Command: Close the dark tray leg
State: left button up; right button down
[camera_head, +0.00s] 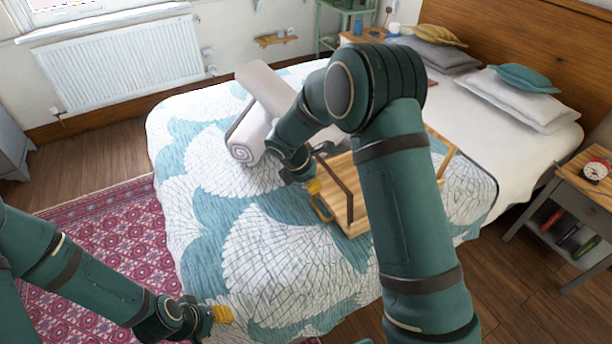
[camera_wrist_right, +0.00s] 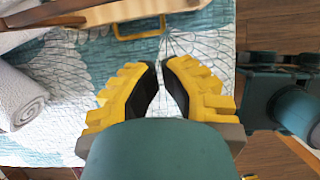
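The wooden tray (camera_head: 362,212) lies on the bed, partly hidden behind my right arm. Its dark brown leg (camera_head: 338,183) is a bar frame that appears to stand up from the board at the tray's left side. In the right wrist view a brown bar (camera_wrist_right: 48,22), likely this leg, crosses the top left. A yellow handle (camera_head: 318,207) is at the tray's near left edge. My right gripper (camera_wrist_right: 161,66) is empty, its fingertips almost together, beside the handle and apart from the leg. My left gripper (camera_head: 222,314) is low over the bed's near left edge; its finger gap is unclear.
A pale wooden leg (camera_head: 446,160) rises at the tray's right. A rolled white towel (camera_head: 250,138) lies left of the tray. Pillows (camera_head: 520,98) are at the headboard. A nightstand (camera_head: 585,185) with a clock (camera_head: 597,170) stands right. The near left bedspread (camera_head: 260,255) is clear.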

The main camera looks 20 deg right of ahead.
jog(key=shift+w+d+f, duration=0.15)
jog(key=shift+d+f, duration=0.2)
jog(key=shift+d, duration=0.5)
jog(key=shift+w+d+f, duration=0.1)
jog(key=shift+d+f, duration=0.3)
jog(key=shift+d, duration=0.4)
jog(key=shift+w+d+f, duration=0.15)
jog(key=shift+d+f, duration=0.2)
jog(key=shift+d, duration=0.5)
